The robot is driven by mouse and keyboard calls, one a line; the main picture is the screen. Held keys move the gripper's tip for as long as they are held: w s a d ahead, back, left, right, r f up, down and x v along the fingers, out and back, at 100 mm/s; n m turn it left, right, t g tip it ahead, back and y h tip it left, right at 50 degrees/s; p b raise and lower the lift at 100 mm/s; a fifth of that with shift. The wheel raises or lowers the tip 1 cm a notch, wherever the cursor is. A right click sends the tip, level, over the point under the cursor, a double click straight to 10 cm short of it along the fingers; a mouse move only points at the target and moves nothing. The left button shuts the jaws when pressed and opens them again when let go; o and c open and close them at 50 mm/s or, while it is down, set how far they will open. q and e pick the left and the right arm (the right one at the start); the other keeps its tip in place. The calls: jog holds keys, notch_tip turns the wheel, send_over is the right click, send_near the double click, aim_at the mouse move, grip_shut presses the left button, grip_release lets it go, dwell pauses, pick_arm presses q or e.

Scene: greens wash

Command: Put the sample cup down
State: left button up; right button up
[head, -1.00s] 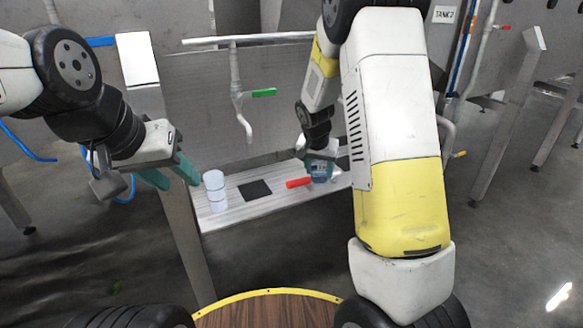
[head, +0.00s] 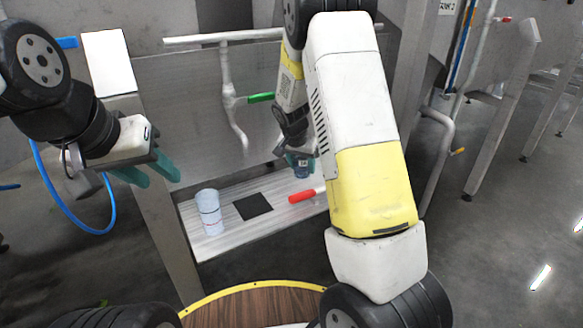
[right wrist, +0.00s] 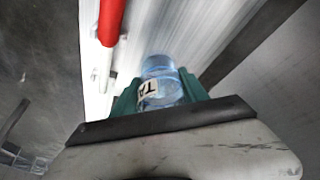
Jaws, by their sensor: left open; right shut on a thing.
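The sample cup (right wrist: 162,84) is clear blue with a white label reading "TA". My right gripper (right wrist: 160,98) is shut around its sides; the cup also shows in the head view (head: 301,168). It hangs above the metal shelf, right of the black square mat (head: 252,206) and above a red-handled item. The mat lies flat and bare on the shelf. My left gripper (head: 150,173) is open and empty, up and left of the shelf. A stack of clear cups (head: 209,211) stands upright on the shelf, left of the mat.
The red handle (head: 304,195) lies at the shelf's right part; it also shows in the right wrist view (right wrist: 110,22). A pipe with a green-handled valve (head: 260,97) hangs behind the shelf (head: 236,233). My right arm hides the shelf's right end.

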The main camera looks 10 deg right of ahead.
aim_at(302, 177)
jog(key=shift+f, duration=2.25)
jog(key=shift+f, duration=0.1)
jog(key=o, duration=1.5)
jog(key=shift+c, duration=0.2)
